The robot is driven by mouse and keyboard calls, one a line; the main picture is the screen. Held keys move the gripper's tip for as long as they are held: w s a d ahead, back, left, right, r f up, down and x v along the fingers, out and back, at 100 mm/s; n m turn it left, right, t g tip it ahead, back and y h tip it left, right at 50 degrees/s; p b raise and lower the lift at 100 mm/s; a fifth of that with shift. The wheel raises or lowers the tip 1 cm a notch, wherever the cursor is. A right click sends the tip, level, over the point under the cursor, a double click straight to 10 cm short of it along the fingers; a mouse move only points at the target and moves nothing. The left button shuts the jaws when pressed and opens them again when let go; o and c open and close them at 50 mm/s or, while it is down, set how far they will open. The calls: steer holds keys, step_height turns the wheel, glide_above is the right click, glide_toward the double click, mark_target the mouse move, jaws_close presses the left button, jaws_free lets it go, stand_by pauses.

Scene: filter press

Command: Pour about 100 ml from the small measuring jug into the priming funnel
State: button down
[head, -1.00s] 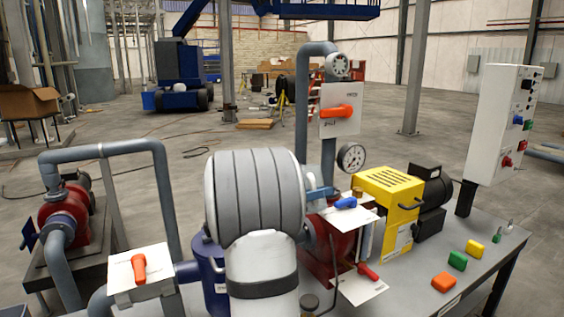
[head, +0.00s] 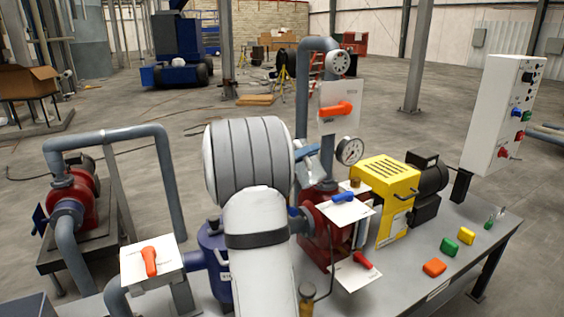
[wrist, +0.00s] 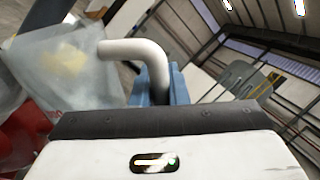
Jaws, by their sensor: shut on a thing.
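The small measuring jug is a translucent, greyish vessel (wrist: 50,70) at the left of the wrist view, tilted in that picture. Its thick pale handle (wrist: 150,48) curves down between the blue fingers of my gripper (wrist: 160,84), which is shut on it. In the head view, my gripper (head: 308,152) shows just right of my white arm, partly hidden by it, with the jug (head: 314,170) under it, above the red pump. The liquid level cannot be made out. I cannot clearly identify the priming funnel; a small brass-coloured fitting (head: 355,185) sits near the pump.
A pressure gauge (head: 349,150) and an upright pipe (head: 303,85) stand close to the gripper. Coloured blocks (head: 449,246) lie on the grey bench (head: 410,285).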

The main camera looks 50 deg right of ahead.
steer(key=shift+w+r+n+p, duration=0.25)
steer(key=shift+r+n+p, duration=0.15)
steer(key=shift+n, duration=0.2)
steer(key=shift+w+d+r+n+t+h+p, duration=0.15)
steer(key=shift+w+r+n+t+h+p, duration=0.2)
steer(key=shift+r+n+t+h+p, duration=0.25)
steer(key=shift+w+r+n+p, duration=0.65)
steer(key=shift+r+n, duration=0.05)
steer(key=shift+n, duration=0.6)
steer(key=shift+w+n+t+p, duration=0.5)
steer(key=shift+w+n+p, duration=0.15)
steer(key=shift+p, duration=0.6)
